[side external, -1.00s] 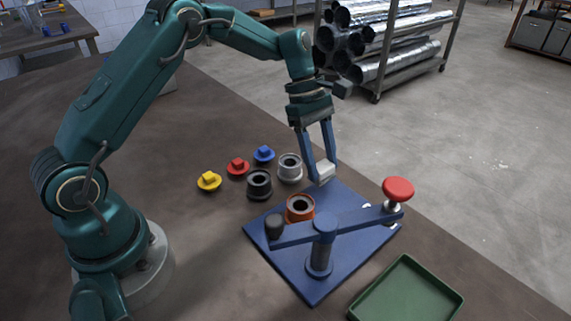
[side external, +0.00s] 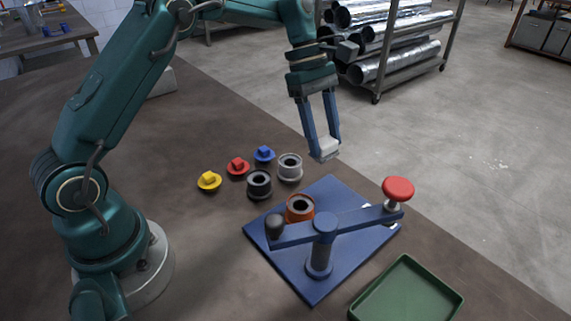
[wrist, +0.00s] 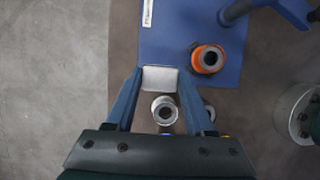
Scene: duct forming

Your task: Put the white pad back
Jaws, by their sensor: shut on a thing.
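The white pad (side external: 325,147) is a small pale block between the blue fingers of my gripper (side external: 323,154). My gripper is shut on it and holds it in the air, beyond the far corner of the blue base plate (side external: 345,262). In the wrist view the pad (wrist: 159,79) sits between the fingertips (wrist: 159,82), and it overlaps the edge of the blue plate (wrist: 180,35) in the picture. What lies directly under the pad is hidden.
An orange ring (side external: 299,208) sits on the plate under a lever arm with a red knob (side external: 398,189). A grey ring (side external: 289,167), black ring (side external: 259,184), and yellow (side external: 209,180), red (side external: 238,166) and blue (side external: 264,154) caps stand left. A green tray (side external: 407,293) is front right.

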